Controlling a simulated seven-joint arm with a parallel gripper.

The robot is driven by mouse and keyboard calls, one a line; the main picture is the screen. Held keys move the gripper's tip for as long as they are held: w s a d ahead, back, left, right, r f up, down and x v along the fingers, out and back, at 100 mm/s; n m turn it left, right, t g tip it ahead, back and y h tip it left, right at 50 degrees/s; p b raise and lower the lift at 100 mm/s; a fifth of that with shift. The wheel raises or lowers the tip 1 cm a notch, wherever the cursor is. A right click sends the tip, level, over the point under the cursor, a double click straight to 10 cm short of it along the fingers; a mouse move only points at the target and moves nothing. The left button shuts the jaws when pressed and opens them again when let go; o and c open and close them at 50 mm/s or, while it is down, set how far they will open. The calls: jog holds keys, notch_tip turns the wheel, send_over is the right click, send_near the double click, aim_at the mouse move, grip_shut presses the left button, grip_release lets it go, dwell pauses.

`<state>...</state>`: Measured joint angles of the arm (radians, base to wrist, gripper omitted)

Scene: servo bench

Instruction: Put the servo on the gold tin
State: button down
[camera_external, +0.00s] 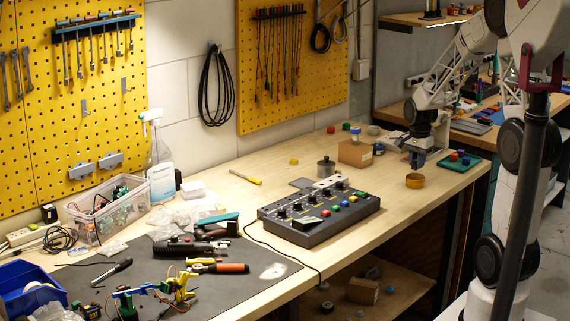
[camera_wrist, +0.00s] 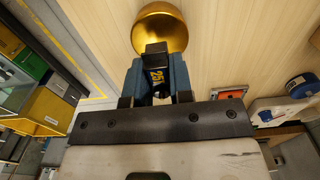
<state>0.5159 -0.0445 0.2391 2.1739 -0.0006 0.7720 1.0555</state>
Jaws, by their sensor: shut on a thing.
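The gold tin (camera_external: 415,181) stands on the wooden bench near its right front edge. It also shows at the top of the wrist view (camera_wrist: 165,28) as a round, shiny gold cup. My gripper (camera_external: 416,162) is just above the tin in the external view, pointing down. In the wrist view its two blue-grey fingers (camera_wrist: 156,72) are shut on the servo (camera_wrist: 155,48), a small dark block with yellow lettering. The servo's end overlaps the tin's near rim in that view; I cannot tell whether they touch. The servo is not clearly visible in the external view.
A teal tray (camera_external: 455,167) with small coloured items lies to the right. A black control box (camera_external: 318,212) with knobs sits nearer. Bare bench surrounds the gold tin.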

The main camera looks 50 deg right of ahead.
jog(key=shift+f, duration=1.35)
jog(key=c, duration=1)
grip_release()
jog(key=shift+f, duration=0.15)
notch_tip(320, 180, up, 12)
jog(key=shift+r, duration=0.25)
jog(key=shift+a, duration=0.1)
